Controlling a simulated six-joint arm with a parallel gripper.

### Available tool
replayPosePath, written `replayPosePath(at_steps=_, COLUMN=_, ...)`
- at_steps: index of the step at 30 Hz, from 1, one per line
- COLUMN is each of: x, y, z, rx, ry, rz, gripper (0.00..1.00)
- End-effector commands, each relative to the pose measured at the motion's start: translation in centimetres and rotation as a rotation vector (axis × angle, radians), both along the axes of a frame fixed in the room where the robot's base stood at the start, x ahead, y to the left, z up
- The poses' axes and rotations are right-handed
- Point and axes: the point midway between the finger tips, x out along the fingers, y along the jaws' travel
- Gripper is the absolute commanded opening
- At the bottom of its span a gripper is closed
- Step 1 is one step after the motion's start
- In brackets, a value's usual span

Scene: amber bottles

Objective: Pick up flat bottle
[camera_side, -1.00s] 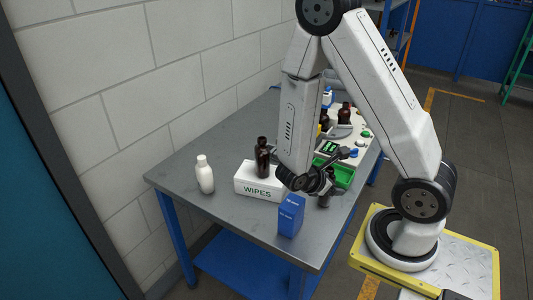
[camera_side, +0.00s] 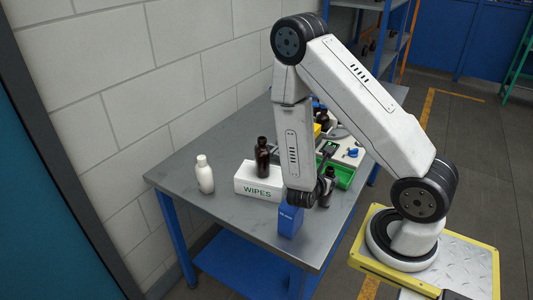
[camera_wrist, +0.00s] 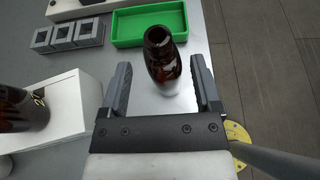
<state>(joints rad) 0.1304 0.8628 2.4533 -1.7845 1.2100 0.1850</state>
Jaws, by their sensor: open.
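A dark amber bottle (camera_wrist: 163,62) with an open neck stands upright on the grey table between my two fingers in the wrist view. It also shows in the side view (camera_side: 327,188), partly covered by my arm. My gripper (camera_wrist: 160,75) is open around it, with a finger on each side and visible gaps, tighter on the right. In the side view my fingers are mostly hidden behind my wrist. I cannot tell for sure from its shape whether this bottle is the flat one.
Another amber bottle (camera_side: 262,157) is at the white WIPES box (camera_side: 256,188), left of my gripper. A white bottle (camera_side: 204,175) stands farther left. A blue box (camera_side: 290,221) stands near the front edge. A green tray (camera_wrist: 129,29) and grey holder (camera_wrist: 66,36) lie beyond.

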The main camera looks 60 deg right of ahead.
Motion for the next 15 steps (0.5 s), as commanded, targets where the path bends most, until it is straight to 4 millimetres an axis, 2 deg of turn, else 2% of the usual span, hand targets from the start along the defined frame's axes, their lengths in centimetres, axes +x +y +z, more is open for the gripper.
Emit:
replayPosePath(at_steps=7, x=-0.1, y=-1.4, z=-0.6, rx=0.001, ry=0.001, rz=-0.003, gripper=0.81)
replayPosePath(at_steps=15, x=0.0, y=-1.6, z=-0.7, rx=0.001, ry=0.000, rz=0.000, gripper=0.81)
